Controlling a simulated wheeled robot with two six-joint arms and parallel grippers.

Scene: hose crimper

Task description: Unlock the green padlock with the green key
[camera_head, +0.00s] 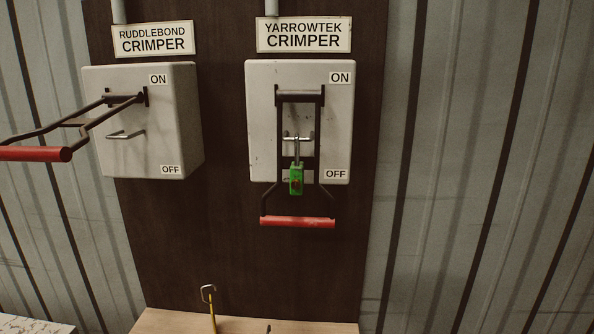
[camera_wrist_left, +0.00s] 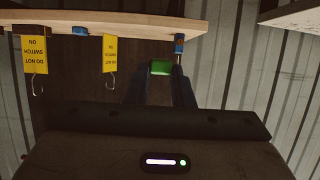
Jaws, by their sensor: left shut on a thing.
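The green padlock (camera_head: 296,180) hangs by its shackle at the Yarrowtek crimper's switch box (camera_head: 262,150), in front of the lever. A dark reddish mark shows on its front. The Yarrowtek lever, with its red handle (camera_head: 297,222), points down on the OFF side. In the left wrist view, my left gripper (camera_wrist_left: 160,70) is shut on a small green piece (camera_wrist_left: 160,67), which looks like the green key. Most of its shape is hidden between the fingers. Neither gripper shows in the head view, and my right gripper is not in view.
The Ruddlebond switch box (camera_head: 150,155) is at left; its lever's red handle (camera_head: 35,154) sticks out. A wooden shelf (camera_wrist_left: 130,25) lies below, with yellow tags (camera_wrist_left: 110,53) bearing metal hooks and small blue things (camera_wrist_left: 179,43) near my left gripper.

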